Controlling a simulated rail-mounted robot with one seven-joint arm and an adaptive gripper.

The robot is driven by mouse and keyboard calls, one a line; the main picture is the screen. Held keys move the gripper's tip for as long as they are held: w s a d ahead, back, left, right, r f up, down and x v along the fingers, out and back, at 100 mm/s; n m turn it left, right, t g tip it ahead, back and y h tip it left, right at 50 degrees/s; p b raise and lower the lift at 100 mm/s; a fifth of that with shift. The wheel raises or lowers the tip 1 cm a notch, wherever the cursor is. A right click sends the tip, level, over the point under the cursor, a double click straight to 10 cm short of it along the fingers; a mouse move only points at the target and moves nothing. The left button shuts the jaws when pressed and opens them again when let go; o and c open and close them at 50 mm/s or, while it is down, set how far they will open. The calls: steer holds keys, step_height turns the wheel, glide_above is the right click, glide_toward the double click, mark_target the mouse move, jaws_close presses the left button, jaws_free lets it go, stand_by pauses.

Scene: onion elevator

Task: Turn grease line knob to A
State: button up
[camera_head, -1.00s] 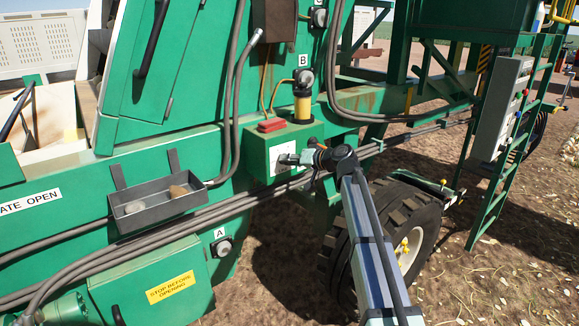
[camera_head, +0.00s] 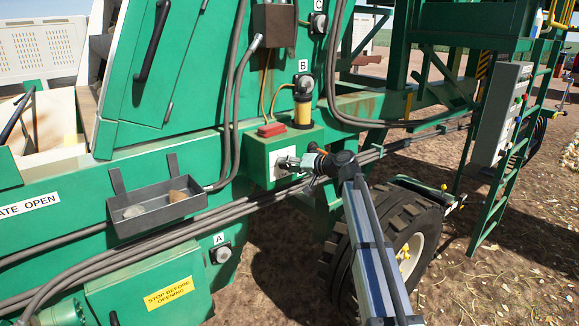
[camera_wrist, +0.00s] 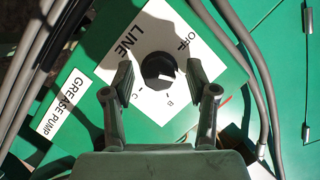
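The grease line knob (camera_wrist: 158,68) is a round black dial on a white plate (camera_wrist: 150,22) marked LINE, OFF, B and C. An A mark on this plate is not visible; a finger covers part of it. My gripper (camera_wrist: 160,74) is open, with one fingertip on each side of the knob and a visible gap on both sides. In the head view my gripper (camera_head: 296,164) is at the plate on the green box (camera_head: 257,146), and hides the knob there. A light mark shows on the knob's lower part; I cannot tell its exact pointing.
A GREASE PUMP label (camera_wrist: 60,101) and grey hoses (camera_wrist: 20,70) lie beside the plate. A grey tray (camera_head: 155,207) is left of the box. Fittings labelled A (camera_head: 220,253) and B (camera_head: 303,85) are on the machine.

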steer(key=v, duration=1.2)
stand_by(0.3)
